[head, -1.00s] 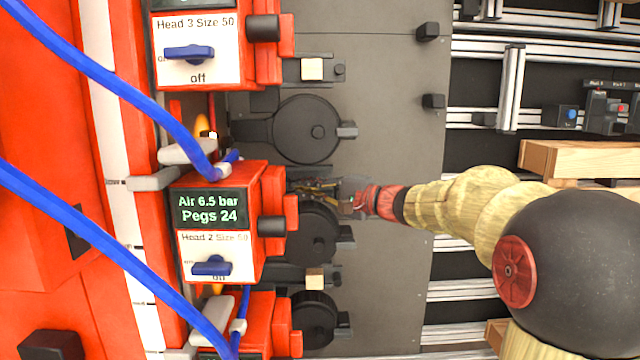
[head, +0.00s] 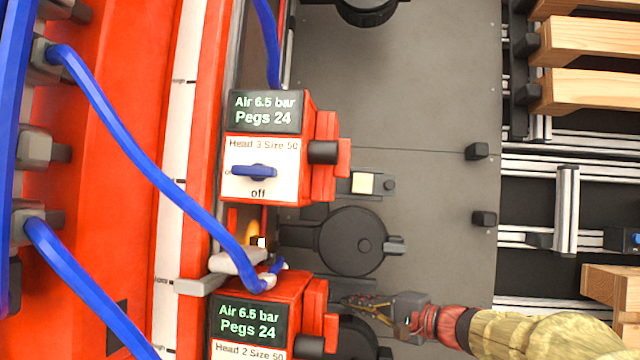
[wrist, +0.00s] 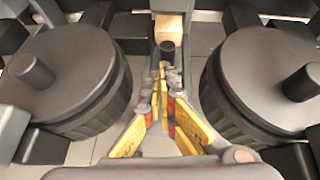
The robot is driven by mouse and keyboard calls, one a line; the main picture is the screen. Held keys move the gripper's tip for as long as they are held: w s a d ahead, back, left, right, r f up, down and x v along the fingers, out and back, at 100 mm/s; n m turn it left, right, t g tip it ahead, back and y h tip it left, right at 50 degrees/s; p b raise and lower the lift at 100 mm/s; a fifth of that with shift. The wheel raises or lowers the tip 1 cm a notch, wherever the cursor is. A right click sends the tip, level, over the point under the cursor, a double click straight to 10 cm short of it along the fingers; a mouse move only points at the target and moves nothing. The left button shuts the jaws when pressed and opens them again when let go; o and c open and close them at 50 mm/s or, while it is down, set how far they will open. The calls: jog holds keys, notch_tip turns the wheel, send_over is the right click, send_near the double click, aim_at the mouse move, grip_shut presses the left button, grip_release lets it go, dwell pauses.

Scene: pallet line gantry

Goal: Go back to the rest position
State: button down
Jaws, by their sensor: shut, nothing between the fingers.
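My gripper (head: 352,302) is in the lower middle of the head view, beside the red Head 2 box (head: 262,318) and just below a round black drum (head: 352,242). In the wrist view its yellow-sided fingers (wrist: 162,72) come together at the tips, shut with nothing between them. They point between two round dark drums, one at left (wrist: 65,75) and one at right (wrist: 270,80). A small pale wooden block (wrist: 175,28) and a dark peg-like cylinder (wrist: 167,52) lie beyond the tips. Whether the tips touch the cylinder I cannot tell.
Blue hoses (head: 140,170) cross the red machine at left. The grey plate (head: 420,100) is mostly clear. Wooden pallet boards (head: 590,90) and metal rails (head: 567,210) are at right.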

jog(key=s+a+n+g, duration=0.1)
jog(key=s, duration=0.1)
jog(key=s+a+r+n, duration=0.1)
jog(key=s, duration=0.1)
jog(key=s+a+n+g, duration=0.1)
jog(key=s, duration=0.1)
jog(key=shift+s+a+r+g, duration=0.15)
jog(key=shift+s+a+g, duration=0.05)
jog(key=shift+g, duration=0.1)
jog(key=s+n+g+h, duration=0.2)
jog(key=s+n+h, duration=0.15)
jog(key=s, duration=0.55)
jog(key=s+d+r+n+t+h, duration=0.1)
jog(key=s+d+n+h, duration=0.4)
jog(key=s+d, duration=0.5)
jog(key=shift+s+d+r+n+h, duration=0.35)
jog(key=shift+d+r+h, duration=0.25)
jog(key=shift+d+h, duration=0.4)
jog(key=shift+a, duration=0.2)
